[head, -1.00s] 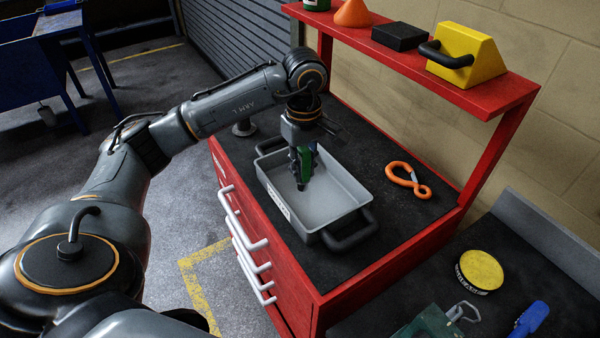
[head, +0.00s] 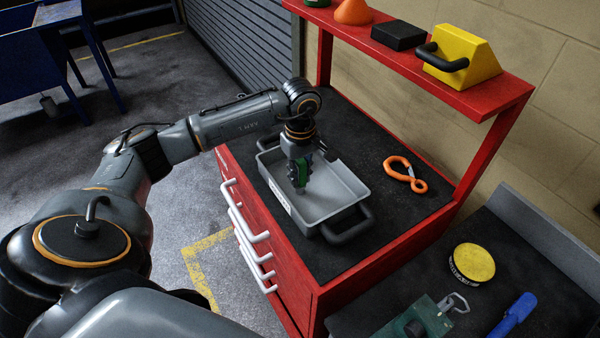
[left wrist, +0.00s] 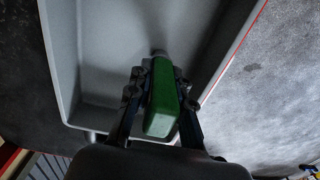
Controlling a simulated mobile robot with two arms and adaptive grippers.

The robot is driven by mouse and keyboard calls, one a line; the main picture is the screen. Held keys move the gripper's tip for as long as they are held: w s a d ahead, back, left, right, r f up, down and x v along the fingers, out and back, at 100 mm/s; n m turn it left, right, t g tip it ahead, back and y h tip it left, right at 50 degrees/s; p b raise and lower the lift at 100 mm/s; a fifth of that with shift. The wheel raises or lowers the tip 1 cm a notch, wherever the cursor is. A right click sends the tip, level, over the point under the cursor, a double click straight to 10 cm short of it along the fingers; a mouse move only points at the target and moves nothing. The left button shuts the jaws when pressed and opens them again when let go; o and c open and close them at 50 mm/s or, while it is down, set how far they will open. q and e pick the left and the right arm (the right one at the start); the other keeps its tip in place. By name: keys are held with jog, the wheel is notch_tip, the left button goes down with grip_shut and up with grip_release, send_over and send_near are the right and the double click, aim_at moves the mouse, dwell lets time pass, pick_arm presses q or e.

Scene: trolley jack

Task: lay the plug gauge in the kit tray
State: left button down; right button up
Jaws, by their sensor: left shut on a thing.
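The plug gauge (head: 303,172) has a green grip and a short grey metal end, and it shows in the left wrist view (left wrist: 162,105) between the fingers. My left gripper (head: 299,180) is shut on its green grip and points down inside the kit tray. The kit tray (head: 351,183) is a grey open box with black handles, on top of the red cabinet. The gauge's metal end points down toward the tray floor; I cannot tell whether it touches. The tray looks otherwise empty. My right gripper is not in view.
An orange hook (head: 405,174) lies right of the tray on the black top (head: 375,135). A red shelf (head: 480,103) above holds a yellow block (head: 468,62) and a black block (head: 399,36). A lower bench at right holds a yellow round thing (head: 474,262).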

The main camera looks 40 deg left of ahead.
pick_arm(q)
jog(key=c, duration=1.2)
grip_release()
jog(key=shift+r+p, duration=0.15)
jog(key=shift+p, duration=0.2)
jog(key=shift+r+b, duration=0.25)
jog(key=shift+b, duration=0.1)
notch_tip(320, 180, up, 11)
jog(key=b, duration=0.3)
jog(key=shift+d+f+b, duration=0.1)
jog(key=shift+f+b, duration=0.1)
jog(key=shift+b, duration=0.15)
jog(key=shift+r, duration=0.4)
